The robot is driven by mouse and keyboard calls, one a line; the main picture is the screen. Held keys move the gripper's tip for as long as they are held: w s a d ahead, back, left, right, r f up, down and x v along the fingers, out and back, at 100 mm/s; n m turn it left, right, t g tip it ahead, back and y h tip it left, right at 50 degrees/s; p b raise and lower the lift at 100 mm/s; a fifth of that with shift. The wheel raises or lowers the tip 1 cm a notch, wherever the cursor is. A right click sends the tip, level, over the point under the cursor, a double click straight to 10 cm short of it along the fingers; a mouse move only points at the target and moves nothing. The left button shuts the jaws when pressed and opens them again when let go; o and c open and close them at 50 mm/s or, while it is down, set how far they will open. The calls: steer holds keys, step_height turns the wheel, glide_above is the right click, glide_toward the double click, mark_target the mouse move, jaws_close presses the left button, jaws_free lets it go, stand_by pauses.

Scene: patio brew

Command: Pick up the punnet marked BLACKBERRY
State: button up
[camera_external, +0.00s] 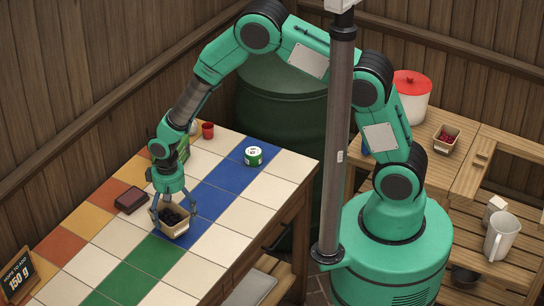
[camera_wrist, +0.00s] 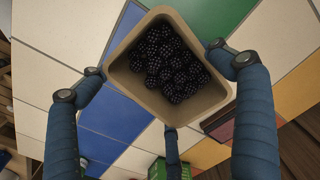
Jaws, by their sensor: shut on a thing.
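A tan punnet (camera_external: 175,232) full of dark blackberries (camera_external: 174,214) is at the middle of the tiled counter, by the blue and green tiles. In the wrist view the punnet (camera_wrist: 206,104) is seen from above, with its berries (camera_wrist: 170,65) inside. No BLACKBERRY marking is readable in either view. My three-fingered gripper (camera_external: 172,211) points down and is shut on the punnet, with its fingers around the outside walls. I cannot tell whether the punnet's base is clear of the tiles.
A dark red box (camera_external: 130,200) lies left of the punnet. A green and white tin (camera_external: 253,156), a red cup (camera_external: 208,130) and a green box (camera_external: 184,150) stand farther back. A sign (camera_external: 17,277) is at front left. A punnet of red berries (camera_external: 446,140) sits on the right-hand bench.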

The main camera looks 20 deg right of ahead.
steer(key=shift+r, duration=0.9)
steer(key=s+d, duration=0.3)
steer(key=d, duration=0.1)
steer(key=s+d+p, duration=0.1)
steer(key=s+d, duration=0.2)
steer(key=d, duration=0.1)
steer(key=s+d+r, duration=0.1)
steer(key=s+d, duration=0.2)
steer(key=d, duration=0.2)
steer(key=shift+d+p, duration=0.1)
steer(key=shift+p, duration=0.2)
steer(key=shift+c, duration=0.2)
